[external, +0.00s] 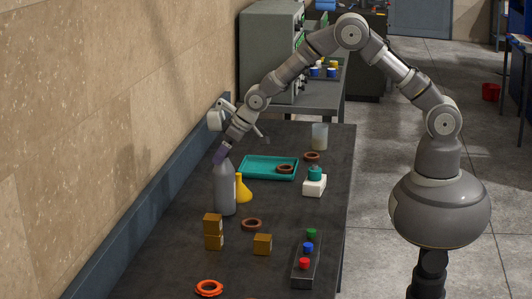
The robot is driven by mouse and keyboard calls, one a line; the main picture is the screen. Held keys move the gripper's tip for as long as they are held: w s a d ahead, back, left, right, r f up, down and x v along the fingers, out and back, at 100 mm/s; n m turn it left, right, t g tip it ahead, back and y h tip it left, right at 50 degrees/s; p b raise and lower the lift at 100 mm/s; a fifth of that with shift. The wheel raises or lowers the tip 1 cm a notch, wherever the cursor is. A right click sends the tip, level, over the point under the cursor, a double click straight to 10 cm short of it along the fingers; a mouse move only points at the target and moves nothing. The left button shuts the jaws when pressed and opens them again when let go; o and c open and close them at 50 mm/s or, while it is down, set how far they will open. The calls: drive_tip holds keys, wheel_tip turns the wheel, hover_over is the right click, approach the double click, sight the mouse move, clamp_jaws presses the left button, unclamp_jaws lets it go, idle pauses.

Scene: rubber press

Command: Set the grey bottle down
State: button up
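The grey bottle (225,190) stands upright on the dark table (180,250), near its left side by the wall. Its base appears to touch the table top. My gripper (221,156) is at the top of the bottle, reaching down from behind it. A purple part shows at the bottle's neck, between the gripper and the bottle. The fingers are small and partly hidden here, so I cannot tell whether they grip the neck.
A yellow flask (243,190) stands close on the bottle's right. A teal tray (254,178) with a brown ring lies behind. Orange-brown blocks (213,233) are in front. A button box (306,262) is at front right. Some bare table lies left of the bottle.

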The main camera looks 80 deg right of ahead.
drive_tip(key=shift+r, duration=0.2)
drive_tip(key=p+v, duration=0.1)
drive_tip(key=v, duration=1.1)
drive_tip(key=shift+f, duration=0.1)
